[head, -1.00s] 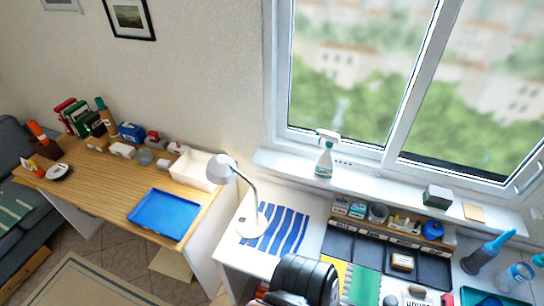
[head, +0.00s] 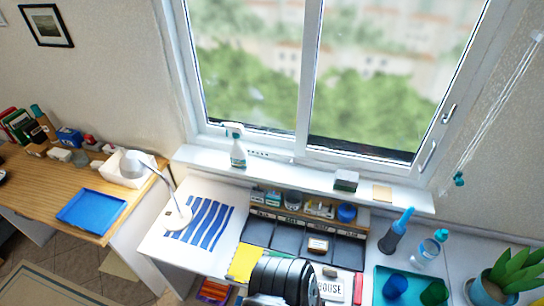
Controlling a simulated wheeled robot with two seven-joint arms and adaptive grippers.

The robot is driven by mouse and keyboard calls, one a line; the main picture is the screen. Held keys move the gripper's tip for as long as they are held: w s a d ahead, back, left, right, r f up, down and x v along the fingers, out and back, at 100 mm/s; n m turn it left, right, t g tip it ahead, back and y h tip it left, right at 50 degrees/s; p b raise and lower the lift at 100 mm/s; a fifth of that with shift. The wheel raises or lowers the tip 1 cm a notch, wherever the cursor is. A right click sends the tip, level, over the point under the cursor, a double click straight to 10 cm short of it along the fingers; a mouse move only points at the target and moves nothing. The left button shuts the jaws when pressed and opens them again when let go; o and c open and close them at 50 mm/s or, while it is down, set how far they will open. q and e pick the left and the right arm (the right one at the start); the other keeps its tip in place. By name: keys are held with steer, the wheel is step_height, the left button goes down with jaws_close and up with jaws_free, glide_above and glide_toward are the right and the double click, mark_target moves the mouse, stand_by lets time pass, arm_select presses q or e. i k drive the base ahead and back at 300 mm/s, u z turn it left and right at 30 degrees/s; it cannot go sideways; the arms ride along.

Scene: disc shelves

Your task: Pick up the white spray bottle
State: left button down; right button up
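The white spray bottle (head: 238,152) stands upright on the white window sill (head: 290,173), towards its left end, in front of the window. It has a white trigger head and a greenish label near its base. Nothing touches it. Neither of my grippers can be made out in the head view.
A white desk lamp (head: 178,218) stands below and left of the bottle, on the desk with a blue striped cloth (head: 205,222). A dark box (head: 346,180) sits further right on the sill. A blue tray (head: 91,211) lies on the wooden table (head: 40,190). A plant (head: 515,270) stands far right.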

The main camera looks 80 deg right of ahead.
mark_target(239, 159)
steer(key=k, duration=1.05)
steer(key=z, duration=1.15)
steer(key=i, duration=0.2)
steer(key=z, duration=0.05)
